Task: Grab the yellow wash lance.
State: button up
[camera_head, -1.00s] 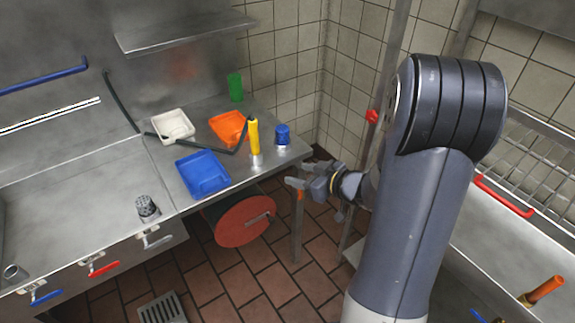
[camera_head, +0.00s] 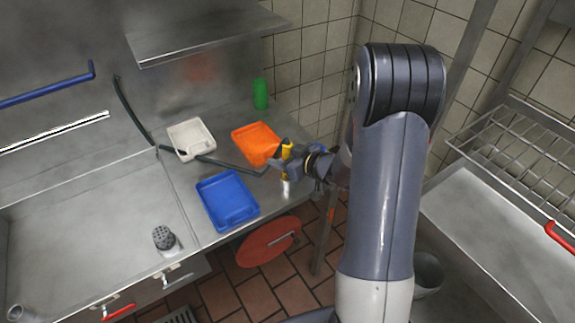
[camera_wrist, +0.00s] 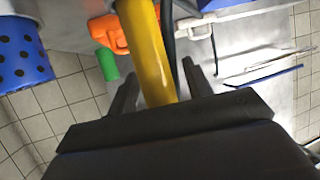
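The yellow wash lance (camera_head: 286,151) stands upright at the right part of the steel counter, with its silver base (camera_head: 286,188) showing below my gripper. A dark hose runs from it across the counter. My gripper (camera_head: 280,163) is at the lance and hides its middle. In the wrist view, the yellow lance (camera_wrist: 148,52) passes between the two dark fingers of my gripper (camera_wrist: 158,85). The fingers are apart, with a gap visible on each side of the lance. The lance's lower end is hidden behind the gripper body in that view.
An orange tray (camera_head: 256,143), a white tray (camera_head: 190,139), a blue tray (camera_head: 226,200) and a green cylinder (camera_head: 260,94) are on the counter. A blue dotted cup (camera_wrist: 18,52) stands near the lance in the wrist view. A sink (camera_head: 95,215) lies left, a wire rack (camera_head: 520,150) right.

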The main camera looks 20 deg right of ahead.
grip_shut()
dwell(0.3)
jog(key=shift+r, duration=0.1)
